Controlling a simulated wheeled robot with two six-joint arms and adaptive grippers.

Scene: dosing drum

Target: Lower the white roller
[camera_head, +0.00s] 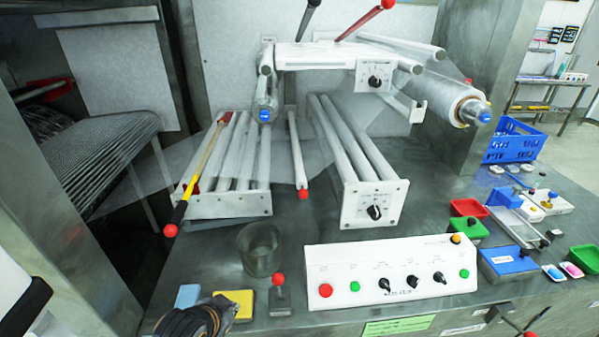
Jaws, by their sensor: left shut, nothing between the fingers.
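Several white rollers lie side by side in the lower left frame (230,204) and in the lower right frame (383,203) of the machine. A single slim white roller (297,150) with a red end knob (303,194) lies between these frames. Above are a black-knobbed lever (307,20) and a red lever (362,22). I cannot tell which roller is the task's. My left gripper (198,322) shows partly at the bottom edge, dark, shut and empty, apart from all rollers and levers. My right gripper is not in view.
A white control box (390,272) stands at the bench front. Near my left gripper are a yellow block (236,304), a small red-knobbed lever (279,297) and a clear beaker (260,250). A yellow-black rod (200,172) slants over the left frame. Coloured trays crowd the right.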

